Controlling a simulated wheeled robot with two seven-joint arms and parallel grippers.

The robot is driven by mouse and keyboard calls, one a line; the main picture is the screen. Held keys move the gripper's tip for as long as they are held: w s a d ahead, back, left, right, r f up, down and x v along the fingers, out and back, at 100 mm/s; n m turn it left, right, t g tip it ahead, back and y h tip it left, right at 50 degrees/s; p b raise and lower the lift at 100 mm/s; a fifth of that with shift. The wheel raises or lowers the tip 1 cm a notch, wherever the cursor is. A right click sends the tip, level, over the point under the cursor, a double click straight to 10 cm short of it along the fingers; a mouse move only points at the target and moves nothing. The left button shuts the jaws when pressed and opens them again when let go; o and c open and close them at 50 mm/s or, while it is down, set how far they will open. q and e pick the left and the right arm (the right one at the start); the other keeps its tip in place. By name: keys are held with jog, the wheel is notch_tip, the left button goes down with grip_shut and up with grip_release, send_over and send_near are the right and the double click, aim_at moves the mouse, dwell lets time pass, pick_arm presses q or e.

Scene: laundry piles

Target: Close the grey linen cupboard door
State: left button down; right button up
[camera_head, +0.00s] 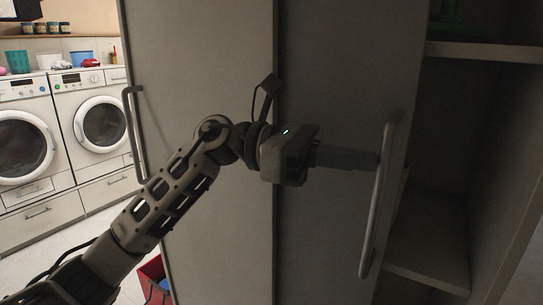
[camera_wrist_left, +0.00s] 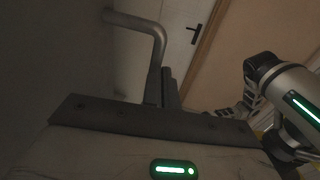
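The grey cupboard door (camera_head: 340,80) stands partly open at the centre right, and the shelved inside of the cupboard (camera_head: 430,225) shows past its right edge. A long bar handle (camera_head: 370,230) runs down the door near that edge; its bent end also shows in the left wrist view (camera_wrist_left: 140,24). My left gripper (camera_head: 376,160) reaches across the door face, its fingertips at the left side of the handle. In the left wrist view its fingers (camera_wrist_left: 164,92) look together, beside the bar. Whether they touch the bar is hidden. My right gripper is not in view.
A lighter grey panel (camera_head: 215,80) with its own bar handle (camera_head: 134,130) stands left of the door. Two washing machines (camera_head: 25,145) (camera_head: 100,125) are at the far left. A red container (camera_head: 152,280) is on the floor below my arm. A shelf (camera_head: 485,52) crosses the cupboard's upper part.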

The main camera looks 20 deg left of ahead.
aim_at(380, 165)
pick_arm(q)
jog(key=d, duration=0.1)
jog(key=s+d, duration=0.1)
jog(key=d, duration=0.1)
jog(key=shift+d+r, duration=0.1)
jog(key=shift+d, duration=0.05)
jog(key=s+d, duration=0.2)
jog(key=d, duration=0.9)
jog(key=shift+s+d+p, duration=0.2)
jog(key=shift+p, duration=0.2)
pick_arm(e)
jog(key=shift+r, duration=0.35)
pick_arm(q)
jog(key=shift+s, duration=0.1)
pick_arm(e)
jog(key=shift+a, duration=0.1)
